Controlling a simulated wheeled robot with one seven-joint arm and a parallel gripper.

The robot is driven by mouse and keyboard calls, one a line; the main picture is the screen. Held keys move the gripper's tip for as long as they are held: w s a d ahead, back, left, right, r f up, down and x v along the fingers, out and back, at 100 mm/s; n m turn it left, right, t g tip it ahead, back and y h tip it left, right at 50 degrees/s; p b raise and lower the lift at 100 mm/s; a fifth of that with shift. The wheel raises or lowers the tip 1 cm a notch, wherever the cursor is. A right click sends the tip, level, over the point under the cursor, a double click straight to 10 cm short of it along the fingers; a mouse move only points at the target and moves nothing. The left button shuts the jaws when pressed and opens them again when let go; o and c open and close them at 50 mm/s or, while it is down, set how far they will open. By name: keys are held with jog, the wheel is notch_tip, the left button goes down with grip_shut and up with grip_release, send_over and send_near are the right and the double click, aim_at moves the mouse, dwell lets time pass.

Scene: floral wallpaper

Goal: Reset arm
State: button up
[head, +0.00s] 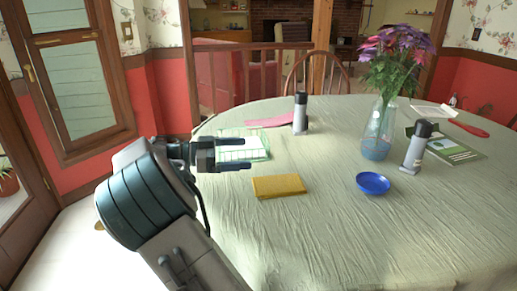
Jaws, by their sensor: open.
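My gripper (248,155) is at the end of my arm, which reaches in from the lower left. It points right, over the left part of the table. Its two dark fingers are apart, and nothing shows between them except the view of what lies behind. It appears in front of a green-rimmed tray or basket (263,138) with a white thing in it, partly hidden by the fingers. A yellow block or sponge (278,186) lies on the table below and right of the fingers, apart from them in the picture.
A round table with a pale green cloth (320,240) fills the right. On it are a blue bowl (373,183), two grey bottles with black caps (300,116) (415,147), a glass flower vase (378,130), a green book (455,149) and a pink item (270,121). The front cloth is clear.

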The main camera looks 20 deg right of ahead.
jog(key=shift+v, duration=1.15)
jog(key=s+d+r+n+t+y+p, duration=0.1)
jog(key=s+d+r+n+y+p, duration=0.15)
jog(key=s+n+y+p, duration=0.3)
jog(key=s+d+r+n+y+p, duration=0.2)
jog(key=s+d+n+y+p, duration=0.2)
jog(key=s+p, duration=0.2)
jog(key=s+a+r+n+t+y+p, duration=0.3)
jog(key=s+a+r+n+p, duration=0.1)
jog(key=s+n+p, duration=0.1)
jog(key=s+a+r+n+t+y+p, duration=0.2)
jog(key=s+a+r+n+y+p, duration=0.2)
jog(key=s+p, duration=0.4)
jog(key=shift+s+a+r+n+t, duration=0.4)
jog(key=shift+s+a+r+n, duration=0.35)
jog(key=shift+s+a+n, duration=0.15)
jog(key=shift+d+y, duration=0.15)
jog(key=shift+y, duration=0.1)
